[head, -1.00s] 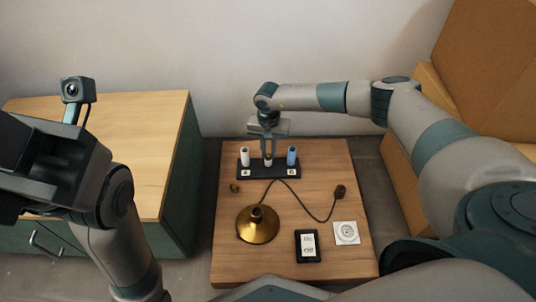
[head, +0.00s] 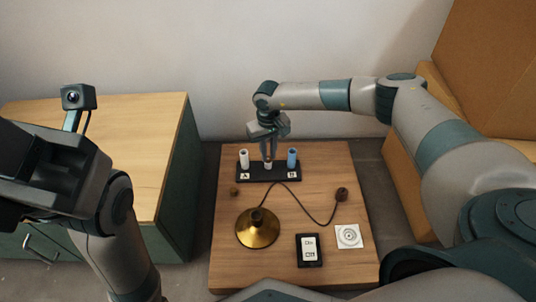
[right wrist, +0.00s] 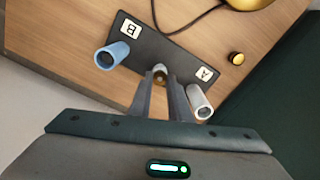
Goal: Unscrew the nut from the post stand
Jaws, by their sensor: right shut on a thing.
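The black post stand (head: 250,174) lies near the back of the small wooden table, with plates marked A and B. It also shows in the right wrist view (right wrist: 140,45). A white post stands at A and a blue one at B. Between them is a short middle post (head: 268,166). My right gripper (head: 268,157) points down over it, shut on the small brass-grey nut (right wrist: 159,71) at its top. The fingers hide part of the nut. My left gripper (head: 35,165) is raised at the left edge; its fingertips do not show clearly.
On the table are a brass lamp base (head: 257,232) with a dark cord, a plug (head: 342,194), a small brass knob (head: 234,191), a dark switch box (head: 308,249) and a white socket (head: 348,236). A green cabinet (head: 180,210) stands left. Cardboard boxes (head: 480,70) stand right.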

